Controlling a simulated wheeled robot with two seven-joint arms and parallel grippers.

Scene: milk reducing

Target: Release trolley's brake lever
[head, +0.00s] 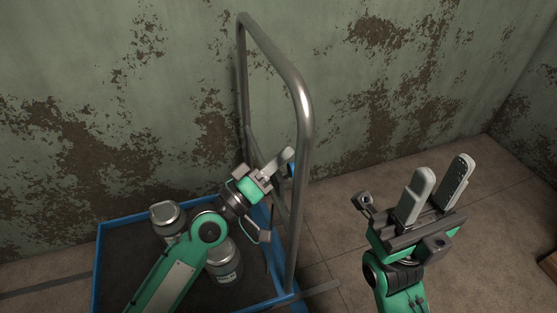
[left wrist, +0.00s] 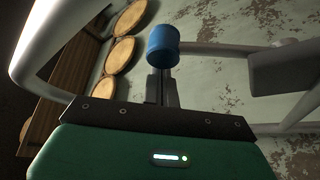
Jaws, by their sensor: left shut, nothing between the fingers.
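The trolley has a blue-rimmed bed (head: 172,211) and a tall grey metal handle frame (head: 303,150). A small blue piece (head: 291,170), apparently the brake lever's grip, shows beside the handle frame, mostly hidden by my left gripper (head: 288,157). In the left wrist view it is a blue cylinder (left wrist: 162,45) just beyond the tips of my left gripper (left wrist: 161,74). The left fingers are shut with nothing between them; I cannot tell whether they touch the cylinder. My right gripper (head: 440,180) is open and empty, right of the trolley.
Metal milk cans (head: 167,216) stand on the trolley bed, partly behind my left arm. A peeling green wall (head: 400,70) rises close behind the trolley. Several round tan tops (left wrist: 118,50) show in the left wrist view.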

